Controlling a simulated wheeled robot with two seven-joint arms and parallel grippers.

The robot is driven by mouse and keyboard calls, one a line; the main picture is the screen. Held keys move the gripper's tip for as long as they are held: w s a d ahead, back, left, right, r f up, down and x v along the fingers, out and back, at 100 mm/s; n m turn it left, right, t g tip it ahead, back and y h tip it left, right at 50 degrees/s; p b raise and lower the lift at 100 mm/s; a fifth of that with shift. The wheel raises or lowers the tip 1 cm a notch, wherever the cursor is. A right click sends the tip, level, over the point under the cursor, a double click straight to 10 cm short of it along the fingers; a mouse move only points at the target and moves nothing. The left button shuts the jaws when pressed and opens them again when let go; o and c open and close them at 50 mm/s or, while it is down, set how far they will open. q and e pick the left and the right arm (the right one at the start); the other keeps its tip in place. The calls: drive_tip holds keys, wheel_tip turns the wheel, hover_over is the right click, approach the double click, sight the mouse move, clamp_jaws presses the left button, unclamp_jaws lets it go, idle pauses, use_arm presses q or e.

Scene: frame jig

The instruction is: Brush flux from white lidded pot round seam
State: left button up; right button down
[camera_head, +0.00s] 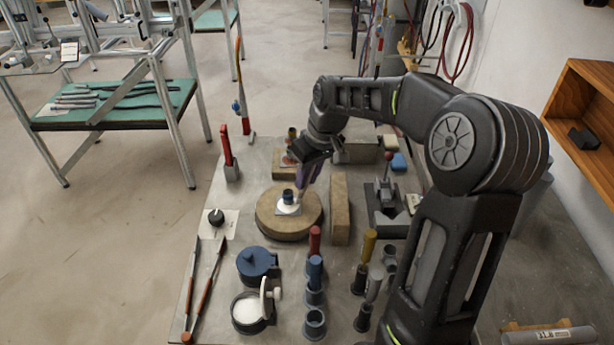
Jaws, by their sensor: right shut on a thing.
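My right gripper (313,157) is over the bench, shut on a slim brush with a purple handle (308,173). The brush points down, its tip beside a small workpiece (288,199) with a dark blue top on a pale square plate. I cannot tell whether the tip touches it. The workpiece sits on a round tan block (271,222); its seam is too small to make out. An open dark pot with white contents (248,309) stands at the front, its white lid (265,297) upright at its right side. My left gripper is not in view.
A blue-lidded pot (257,262) stands behind the white one. Several upright tools in holders (314,290) stand to its right. Long red-handled tongs (206,290) lie at the bench's left edge.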

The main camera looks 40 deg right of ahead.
drive_tip(key=shift+w+d+p, duration=0.3)
drive_tip(key=shift+w+d, duration=0.3)
drive_tip(key=shift+w, duration=0.2)
drive_tip(key=shift+s+a+f, duration=0.1)
drive_tip(key=shift+s, duration=0.05)
drive_tip(key=shift+s+a+b, duration=0.4)
drive_tip(key=shift+s+a, duration=0.15)
drive_tip(key=shift+s, duration=0.15)
drive_tip(key=shift+w+d+p, duration=0.4)
drive_tip(key=shift+w+d, duration=0.25)
drive_tip(key=shift+w, duration=0.2)
drive_tip(key=shift+s, duration=0.1)
drive_tip(key=shift+s+a+b, duration=0.5)
drive_tip(key=shift+s+a, duration=0.2)
drive_tip(key=shift+s, duration=0.1)
